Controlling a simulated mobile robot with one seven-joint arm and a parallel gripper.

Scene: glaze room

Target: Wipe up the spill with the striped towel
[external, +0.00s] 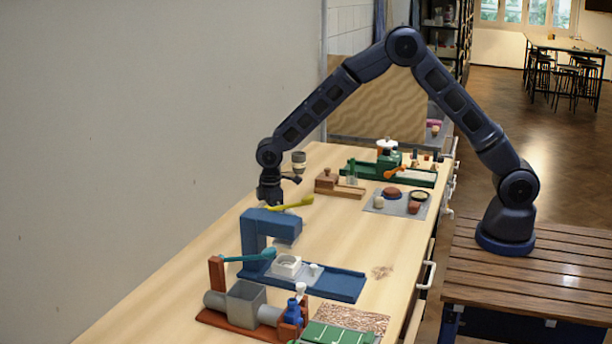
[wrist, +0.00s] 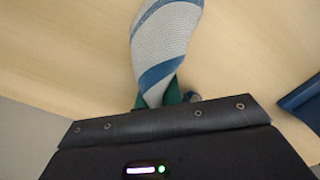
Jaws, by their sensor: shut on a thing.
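The striped towel (wrist: 165,45), pale grey with blue bands, shows in the wrist view, bunched narrow where it meets my gripper (wrist: 158,98). The green fingers are shut on it, and it extends away above the bare wood. In the external view my gripper (external: 269,196) points down over the far left part of the bench, behind the blue press; I cannot make out the towel there. A small brownish patch (external: 382,271), which looks like the spill, lies on the bench right of the blue press, well apart from my gripper.
The blue press (external: 262,222) with a yellow lever stands between my gripper and the patch. A red-based machine (external: 245,300) with a grey box is at the front. A grey mat with small pieces (external: 378,206) and a green-based device (external: 388,160) sit farther back. Bare wood surrounds the patch.

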